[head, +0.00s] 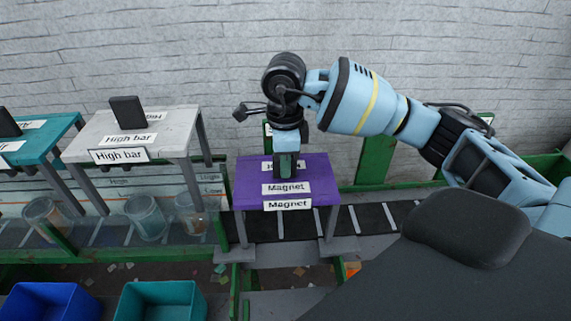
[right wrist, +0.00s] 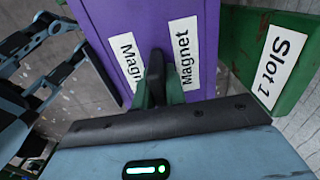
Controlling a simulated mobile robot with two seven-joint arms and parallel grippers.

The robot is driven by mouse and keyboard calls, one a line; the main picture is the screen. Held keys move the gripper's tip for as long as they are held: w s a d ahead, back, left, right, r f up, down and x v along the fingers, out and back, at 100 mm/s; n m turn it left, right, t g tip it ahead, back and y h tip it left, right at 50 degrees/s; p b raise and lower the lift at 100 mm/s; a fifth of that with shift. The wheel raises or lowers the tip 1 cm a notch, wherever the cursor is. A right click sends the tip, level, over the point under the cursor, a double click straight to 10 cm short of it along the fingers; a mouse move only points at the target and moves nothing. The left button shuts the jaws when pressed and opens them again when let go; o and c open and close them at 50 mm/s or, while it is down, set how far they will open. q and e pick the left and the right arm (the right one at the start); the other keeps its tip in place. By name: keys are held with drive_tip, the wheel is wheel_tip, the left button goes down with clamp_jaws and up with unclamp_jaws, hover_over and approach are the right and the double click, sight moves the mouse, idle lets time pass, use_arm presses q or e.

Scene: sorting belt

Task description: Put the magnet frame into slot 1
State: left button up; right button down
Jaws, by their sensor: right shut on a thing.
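The magnet frame (head: 247,181) is a purple table-like stand with two white "Magnet" labels on its front. It stands upright across the dark belt in the middle of the head view; whether its feet bear on anything is unclear. My right gripper (head: 287,166) comes down from above and is shut on the dark handle on its top. In the right wrist view the handle (right wrist: 156,72) sits between the green fingers, with the purple top (right wrist: 145,25) below. The "Slot 1" sign (right wrist: 279,67) is on a green plate close beside the frame. My left gripper is not in view.
A grey "High bar" frame (head: 91,129) and a teal frame (head: 62,128) stand to the left. Clear bins (head: 147,219) are below them. A blue crate (head: 50,300) and a teal crate (head: 160,300) are at lower left. A brick wall closes the back.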

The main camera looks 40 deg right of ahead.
drive_tip(key=shift+f, duration=0.4)
drive_tip(key=c, duration=1.5)
unclamp_jaws()
drive_tip(key=shift+f, duration=0.1)
drive_tip(key=shift+o, duration=0.2)
wheel_tip(320, 180, up, 12)
drive_tip(key=shift+r, duration=0.2)
